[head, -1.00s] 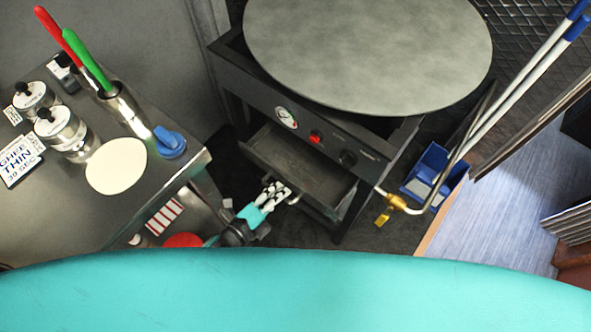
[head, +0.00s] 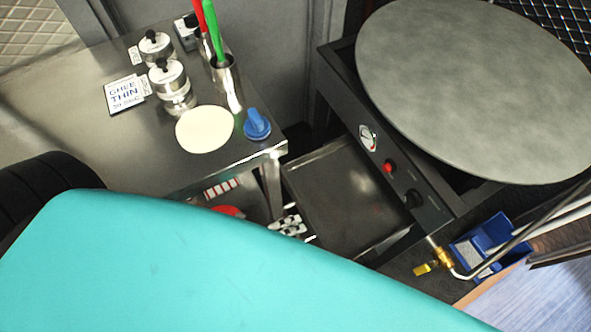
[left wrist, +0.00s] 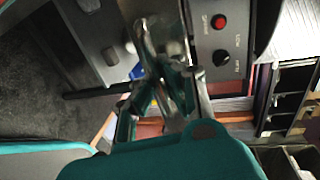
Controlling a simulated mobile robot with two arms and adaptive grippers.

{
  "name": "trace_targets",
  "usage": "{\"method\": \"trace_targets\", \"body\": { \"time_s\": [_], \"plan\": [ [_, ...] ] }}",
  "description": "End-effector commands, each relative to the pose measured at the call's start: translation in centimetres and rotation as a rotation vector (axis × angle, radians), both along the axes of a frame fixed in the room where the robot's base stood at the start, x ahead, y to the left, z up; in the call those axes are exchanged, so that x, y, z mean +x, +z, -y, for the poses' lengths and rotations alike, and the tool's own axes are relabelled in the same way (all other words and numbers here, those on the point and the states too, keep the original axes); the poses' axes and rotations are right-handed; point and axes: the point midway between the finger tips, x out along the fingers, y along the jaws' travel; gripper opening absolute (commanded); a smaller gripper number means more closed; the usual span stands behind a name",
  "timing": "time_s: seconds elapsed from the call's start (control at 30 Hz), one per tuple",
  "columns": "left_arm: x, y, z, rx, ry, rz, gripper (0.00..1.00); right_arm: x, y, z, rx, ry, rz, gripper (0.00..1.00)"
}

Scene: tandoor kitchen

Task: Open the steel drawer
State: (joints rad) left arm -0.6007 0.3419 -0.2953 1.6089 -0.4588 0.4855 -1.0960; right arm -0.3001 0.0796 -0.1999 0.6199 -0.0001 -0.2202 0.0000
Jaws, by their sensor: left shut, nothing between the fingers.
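The steel drawer (head: 345,195) is pulled far out from under the black griddle stand in the head view. Its shallow interior looks empty. My left gripper (head: 290,222) is at the drawer's front left edge, partly hidden behind my own turquoise body. Its fingers are shut with nothing between them. I cannot tell whether they touch the drawer's handle, which is mostly hidden. In the left wrist view the fingers (left wrist: 168,75) show close up below the stand's control panel. My right gripper is not in view.
A round grey griddle plate (head: 475,90) tops the stand, with a red button (head: 389,167) on its front. A steel table (head: 80,140) with canisters and a flatbread stands at left. A brass gas valve (head: 443,257) and blue bin (head: 485,240) are at right.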

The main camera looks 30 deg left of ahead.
Motion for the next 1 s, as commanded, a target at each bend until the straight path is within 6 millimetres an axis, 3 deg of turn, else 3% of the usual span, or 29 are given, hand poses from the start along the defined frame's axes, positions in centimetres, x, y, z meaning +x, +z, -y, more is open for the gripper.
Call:
{"method": "trace_targets", "body": {
  "time_s": [0.03, 0.27, 0.67, 1.0],
  "plan": [
    [0.1, 0.1, 0.0, 0.001, 0.001, 0.002, 0.05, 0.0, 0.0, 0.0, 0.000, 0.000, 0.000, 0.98],
    [0.1, 0.0, 0.0, 0.000, 0.001, 0.002, 0.34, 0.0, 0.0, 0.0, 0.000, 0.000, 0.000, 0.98],
    [-0.9, 0.2, -0.7, 0.001, 0.001, -0.001, 0.34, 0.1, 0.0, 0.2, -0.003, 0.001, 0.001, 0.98],
    [-6.5, 1.6, -4.7, 0.002, 0.000, -0.004, 0.34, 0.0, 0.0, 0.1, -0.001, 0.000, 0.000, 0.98]
  ]
}}
